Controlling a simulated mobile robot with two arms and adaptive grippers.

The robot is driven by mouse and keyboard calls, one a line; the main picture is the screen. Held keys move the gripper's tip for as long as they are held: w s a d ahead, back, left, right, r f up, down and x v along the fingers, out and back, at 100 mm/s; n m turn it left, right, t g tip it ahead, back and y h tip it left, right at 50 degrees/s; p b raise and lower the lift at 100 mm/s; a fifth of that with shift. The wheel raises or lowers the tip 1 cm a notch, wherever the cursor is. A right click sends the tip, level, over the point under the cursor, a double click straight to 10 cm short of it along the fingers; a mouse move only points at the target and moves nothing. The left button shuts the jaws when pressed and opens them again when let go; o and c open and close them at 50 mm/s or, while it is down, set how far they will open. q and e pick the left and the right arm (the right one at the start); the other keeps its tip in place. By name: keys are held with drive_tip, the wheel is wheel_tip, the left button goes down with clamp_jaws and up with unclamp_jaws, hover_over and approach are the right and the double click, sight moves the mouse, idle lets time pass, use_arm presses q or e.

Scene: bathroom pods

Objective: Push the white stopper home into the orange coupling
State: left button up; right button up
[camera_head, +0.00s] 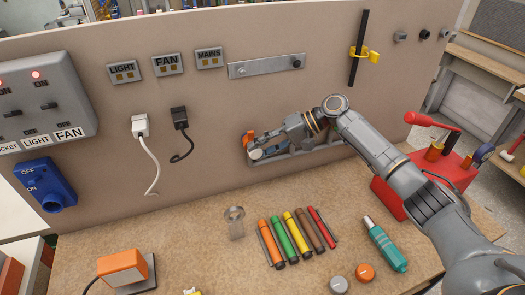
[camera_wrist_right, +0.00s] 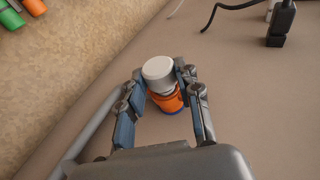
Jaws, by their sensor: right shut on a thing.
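The white stopper (camera_wrist_right: 158,69) sits between the fingertips of my right gripper (camera_wrist_right: 160,78), which is shut on it. In the right wrist view the orange coupling (camera_wrist_right: 167,101) shows directly behind the stopper, with a blue edge below it. The stopper lines up closely with the coupling; I cannot tell how deep it sits. In the head view my right gripper (camera_head: 262,148) is at the panel's lower part, with the stopper (camera_head: 256,154) and the orange coupling (camera_head: 248,137) partly hidden by it. My left gripper is not in view.
A grey rail (camera_head: 310,158) runs along the panel by the gripper. Several coloured tubes (camera_head: 281,240) and a teal bottle (camera_head: 385,246) lie on the bench. A red box (camera_head: 440,165) stands right. White (camera_head: 140,126) and black (camera_head: 180,122) plugs are left of the gripper.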

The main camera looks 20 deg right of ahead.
drive_tip(key=shift+w+r, duration=0.1)
drive_tip(key=shift+w, duration=0.1)
idle(0.3)
drive_tip(key=o, duration=1.1)
drive_tip(key=shift+w, duration=0.1)
drive_tip(key=shift+o, duration=0.2)
drive_tip(key=v, duration=1.2)
